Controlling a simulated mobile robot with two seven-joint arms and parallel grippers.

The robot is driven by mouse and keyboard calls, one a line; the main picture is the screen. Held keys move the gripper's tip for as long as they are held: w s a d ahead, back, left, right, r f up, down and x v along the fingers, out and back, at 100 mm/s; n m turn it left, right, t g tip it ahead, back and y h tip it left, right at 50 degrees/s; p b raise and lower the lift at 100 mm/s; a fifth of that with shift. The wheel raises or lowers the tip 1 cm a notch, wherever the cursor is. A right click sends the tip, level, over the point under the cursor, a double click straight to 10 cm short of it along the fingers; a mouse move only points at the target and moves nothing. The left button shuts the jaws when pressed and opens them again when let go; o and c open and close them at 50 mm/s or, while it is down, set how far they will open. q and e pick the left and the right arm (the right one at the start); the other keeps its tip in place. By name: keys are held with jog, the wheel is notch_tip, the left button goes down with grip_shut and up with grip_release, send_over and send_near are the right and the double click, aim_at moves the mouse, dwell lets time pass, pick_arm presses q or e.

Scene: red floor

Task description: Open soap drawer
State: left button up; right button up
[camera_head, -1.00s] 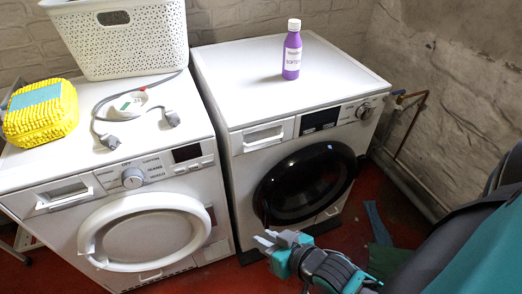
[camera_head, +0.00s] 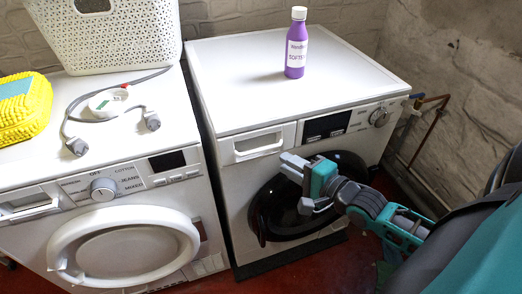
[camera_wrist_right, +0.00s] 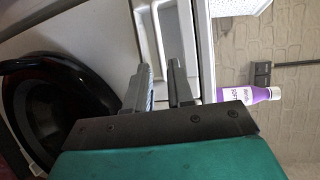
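The right washing machine (camera_head: 215,90) has a shut white soap drawer (camera_head: 258,144) with a recessed handle at the top left of its front. The drawer also shows in the right wrist view (camera_wrist_right: 150,40), just beyond the fingertips. My right gripper (camera_head: 297,185) is in front of the black door, below and to the right of the drawer. Its two fingers are apart with nothing between them, also in the right wrist view (camera_wrist_right: 160,78). The left washing machine (camera_head: 90,245) has its own soap drawer (camera_head: 28,205), which looks shut. My left gripper is not in view.
A purple softener bottle (camera_head: 296,45) stands on the right machine. A white basket (camera_head: 105,35), a grey cable (camera_head: 75,125) and a yellow package (camera_head: 20,110) are on the left machine. The round black door (camera_head: 270,215) is behind my right gripper. Pipes run along the right wall.

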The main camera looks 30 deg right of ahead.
aim_at(261, 148)
jog(key=b+x, duration=0.2)
jog(key=x, duration=0.8)
jog(key=shift+w, duration=0.15)
jog(key=shift+c, duration=0.2)
grip_shut()
